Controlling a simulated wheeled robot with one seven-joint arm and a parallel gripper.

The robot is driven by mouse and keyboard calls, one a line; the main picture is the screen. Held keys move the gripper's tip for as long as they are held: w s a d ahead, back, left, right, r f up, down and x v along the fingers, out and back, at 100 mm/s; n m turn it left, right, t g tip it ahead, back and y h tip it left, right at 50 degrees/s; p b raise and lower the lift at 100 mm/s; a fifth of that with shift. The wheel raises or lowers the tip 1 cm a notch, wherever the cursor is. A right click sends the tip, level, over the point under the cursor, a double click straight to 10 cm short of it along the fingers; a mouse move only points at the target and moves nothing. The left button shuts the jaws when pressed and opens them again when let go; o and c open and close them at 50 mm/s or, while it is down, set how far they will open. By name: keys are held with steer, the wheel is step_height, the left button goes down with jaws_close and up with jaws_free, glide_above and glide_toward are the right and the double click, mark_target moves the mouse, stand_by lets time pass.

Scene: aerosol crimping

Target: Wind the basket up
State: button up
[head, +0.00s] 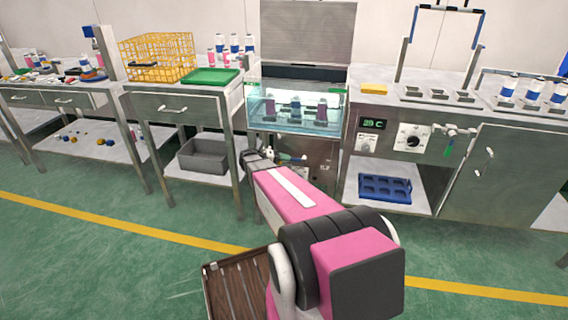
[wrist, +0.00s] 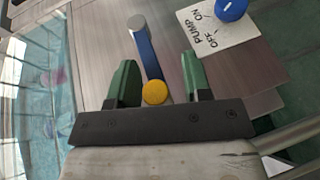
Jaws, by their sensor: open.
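The crank has a blue arm (wrist: 151,58) running from a grey hub to a yellow knob (wrist: 154,93), in the wrist view. My gripper (wrist: 158,65) is open, with one green finger on each side of the knob and arm. Gaps show on both sides, so the fingers are not closed on the knob. In the head view my gripper (head: 270,158) is low at the tank's front, where the crank is too small to make out. The glass water tank (head: 262,118) holds several dark cans with pale tops standing low in the water. The basket under them is not clear.
A label reading PUMP ON OFF (wrist: 222,42) and a blue switch knob (wrist: 230,9) sit right of the crank. A yellow wire basket (head: 158,58) and green tray (head: 200,82) stand on the left bench. A control panel (head: 392,136) is to the right.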

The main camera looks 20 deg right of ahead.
steer(key=shift+f, duration=0.1)
jaws_close()
steer(key=shift+r+t+y, duration=0.3)
steer(key=shift+r+y, duration=0.05)
steer(key=shift+y, duration=0.15)
